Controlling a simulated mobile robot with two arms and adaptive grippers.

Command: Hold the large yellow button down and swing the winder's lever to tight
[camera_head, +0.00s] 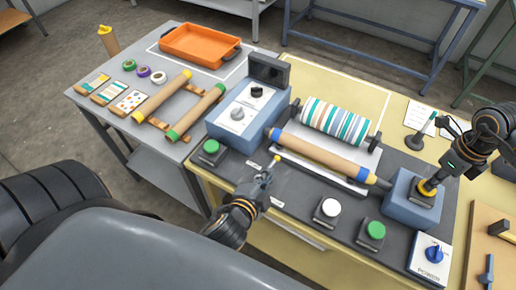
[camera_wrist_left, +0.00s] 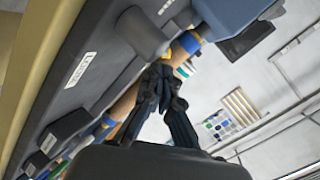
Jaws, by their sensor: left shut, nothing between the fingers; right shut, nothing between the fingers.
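The large yellow button (camera_head: 428,190) sits on top of a blue-grey box at the right end of the machine. My right gripper (camera_head: 430,185) is shut and points down onto it, covering part of it; how far it is pressed cannot be told. My left gripper (camera_head: 267,174) is shut with nothing in it, in front of the tan roll. A small yellow tip (camera_head: 276,159) shows just beyond its fingers, perhaps the lever's end; the lever's shaft and setting are hidden. In the left wrist view the closed fingers (camera_wrist_left: 161,74) are close to the tan roll, contact unclear.
A tan roll (camera_head: 325,152) with blue and yellow ends lies before a striped roll (camera_head: 335,118). Green (camera_head: 211,146), white (camera_head: 331,207) and second green (camera_head: 376,229) buttons line the front edge. A control box (camera_head: 249,110) stands behind left. An orange tray (camera_head: 200,44) is on the left table.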

